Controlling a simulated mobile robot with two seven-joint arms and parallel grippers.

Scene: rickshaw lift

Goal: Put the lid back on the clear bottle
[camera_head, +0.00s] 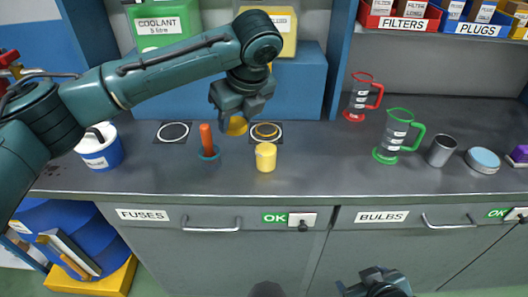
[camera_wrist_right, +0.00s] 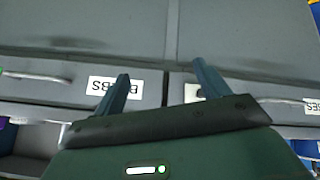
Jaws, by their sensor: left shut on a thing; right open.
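My left gripper (camera_head: 240,110) is above the worktop, shut on a yellow-orange piece (camera_head: 237,126) that is mostly hidden behind the fingers; I cannot tell whether it is the lid. A yellow cup-like container (camera_head: 265,158) stands upright to the right of it and nearer the front edge. I cannot single out the clear bottle. Two see-through jugs stand to the right, one with a red handle (camera_head: 358,98) and one with a green handle (camera_head: 396,137). My right gripper (camera_head: 374,284) is low in front of the drawers; in the right wrist view (camera_wrist_right: 160,78) it is open and empty.
An orange-handled tool (camera_head: 207,141), a blue-white tub (camera_head: 99,148), a metal cup (camera_head: 441,151) and a round tin (camera_head: 483,160) also stand there.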

